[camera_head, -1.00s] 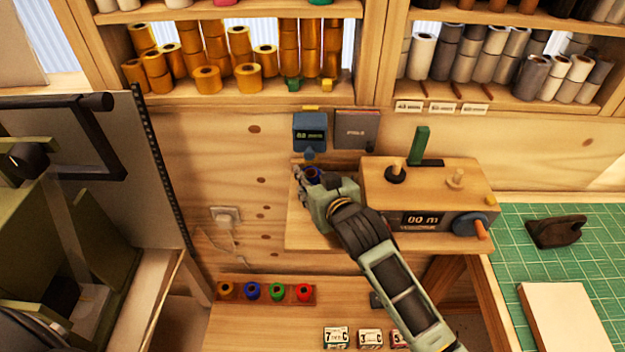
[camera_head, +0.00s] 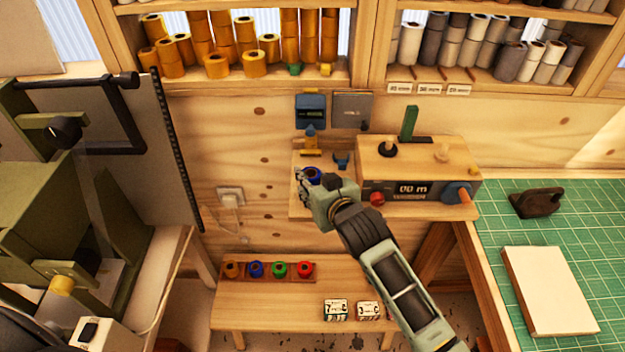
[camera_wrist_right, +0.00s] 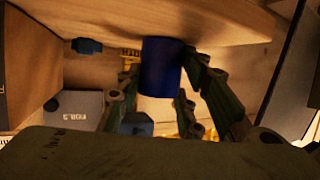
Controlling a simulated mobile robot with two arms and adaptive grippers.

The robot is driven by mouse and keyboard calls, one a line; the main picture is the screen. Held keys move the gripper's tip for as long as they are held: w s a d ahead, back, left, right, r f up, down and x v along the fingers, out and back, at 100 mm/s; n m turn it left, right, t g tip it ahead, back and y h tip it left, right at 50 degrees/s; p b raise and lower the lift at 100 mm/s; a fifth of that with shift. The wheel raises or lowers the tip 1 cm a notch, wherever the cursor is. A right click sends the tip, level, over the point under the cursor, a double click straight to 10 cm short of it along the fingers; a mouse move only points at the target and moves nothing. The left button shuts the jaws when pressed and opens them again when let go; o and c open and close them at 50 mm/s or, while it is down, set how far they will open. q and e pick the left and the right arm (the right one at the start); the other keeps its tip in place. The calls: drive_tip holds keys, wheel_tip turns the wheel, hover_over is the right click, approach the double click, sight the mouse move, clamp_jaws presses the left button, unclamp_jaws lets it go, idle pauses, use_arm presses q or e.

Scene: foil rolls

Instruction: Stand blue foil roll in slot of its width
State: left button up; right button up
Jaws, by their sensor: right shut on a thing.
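The blue foil roll (camera_head: 313,175) is in my right gripper (camera_head: 308,185), over the left part of the wooden board under the wall devices. In the right wrist view the blue roll (camera_wrist_right: 161,66) sits between the two fingers (camera_wrist_right: 166,88), which close on its sides. The label text is too small to read. My left gripper is not in view.
A wooden counter box (camera_head: 418,160) with pegs and a display stands right of my gripper. A blue wall device (camera_head: 310,111) hangs behind. A rack (camera_head: 268,279) with orange, blue, green and red pieces lies on the lower bench. A green cutting mat (camera_head: 590,225) is at right.

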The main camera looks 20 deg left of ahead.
drive_tip(key=shift+w, duration=0.1)
drive_tip(key=o, duration=1.1)
drive_tip(key=shift+c, duration=0.2)
drive_tip(key=shift+o, duration=1.1)
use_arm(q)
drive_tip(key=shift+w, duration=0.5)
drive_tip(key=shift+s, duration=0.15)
use_arm(e)
drive_tip(key=v, duration=1.2)
